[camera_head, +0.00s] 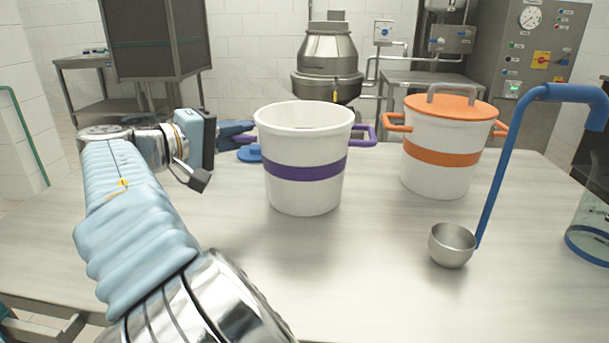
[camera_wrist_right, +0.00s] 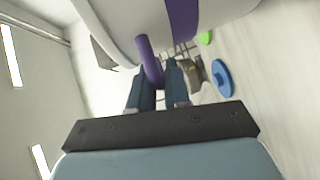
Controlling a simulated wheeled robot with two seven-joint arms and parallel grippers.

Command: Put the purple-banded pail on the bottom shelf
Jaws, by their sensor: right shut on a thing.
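The white pail with a purple band (camera_head: 305,172) is upright at the middle of the steel table in the head view. It is open at the top, with a purple handle on each side. My right gripper (camera_head: 237,130) is at its left handle. In the right wrist view the gripper (camera_wrist_right: 160,88) is shut on the purple handle (camera_wrist_right: 149,62), and the purple band (camera_wrist_right: 183,18) shows above. I cannot tell whether the pail's base touches the table. My left gripper is not in view. I cannot make out which surface is the bottom shelf.
A white pail with an orange band and lid (camera_head: 437,172) stands to the right on the table (camera_head: 370,290). A steel ladle (camera_head: 452,246) with a blue handle is in front of it. A clear container (camera_head: 592,225) is at the right edge. A blue disc (camera_head: 249,154) lies behind the gripper.

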